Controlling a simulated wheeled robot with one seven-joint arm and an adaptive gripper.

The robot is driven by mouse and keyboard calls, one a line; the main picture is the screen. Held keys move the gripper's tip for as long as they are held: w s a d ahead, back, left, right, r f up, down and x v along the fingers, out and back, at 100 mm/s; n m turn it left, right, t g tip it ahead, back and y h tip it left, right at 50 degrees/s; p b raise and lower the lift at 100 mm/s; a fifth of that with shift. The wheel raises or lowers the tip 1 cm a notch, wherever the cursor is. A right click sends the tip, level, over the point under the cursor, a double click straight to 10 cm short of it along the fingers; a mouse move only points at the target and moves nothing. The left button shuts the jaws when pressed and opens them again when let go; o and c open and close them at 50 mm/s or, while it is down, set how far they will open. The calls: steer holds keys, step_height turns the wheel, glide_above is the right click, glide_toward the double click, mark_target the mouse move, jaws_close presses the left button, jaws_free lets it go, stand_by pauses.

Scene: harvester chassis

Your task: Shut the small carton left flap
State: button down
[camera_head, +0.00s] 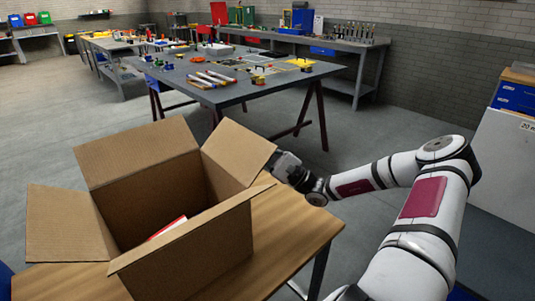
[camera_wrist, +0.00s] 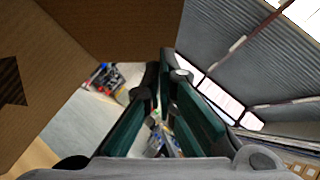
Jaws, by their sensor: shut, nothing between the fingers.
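The small carton (camera_head: 225,245) stands open on a wooden table at the lower left of the head view. Its left flap (camera_head: 65,228) is folded outward to the left. The back flap (camera_head: 135,150) stands up, the right flap (camera_head: 238,150) leans outward, and the front flap (camera_head: 190,232) sticks out over the near edge. My gripper (camera_head: 283,163) is just beyond the right flap, partly hidden by it, on the side away from the left flap. In the wrist view its fingers (camera_wrist: 166,65) are together and empty, with cardboard (camera_wrist: 110,25) close by at upper left.
A red and white item (camera_head: 167,229) lies inside the carton. The wooden tabletop (camera_head: 290,225) is bare right of the carton. A grey workbench (camera_head: 235,95) with tools stands behind; open floor (camera_head: 50,130) lies to the left.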

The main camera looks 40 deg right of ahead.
steer(key=shift+a+r, duration=0.75)
steer(key=shift+r, duration=0.2)
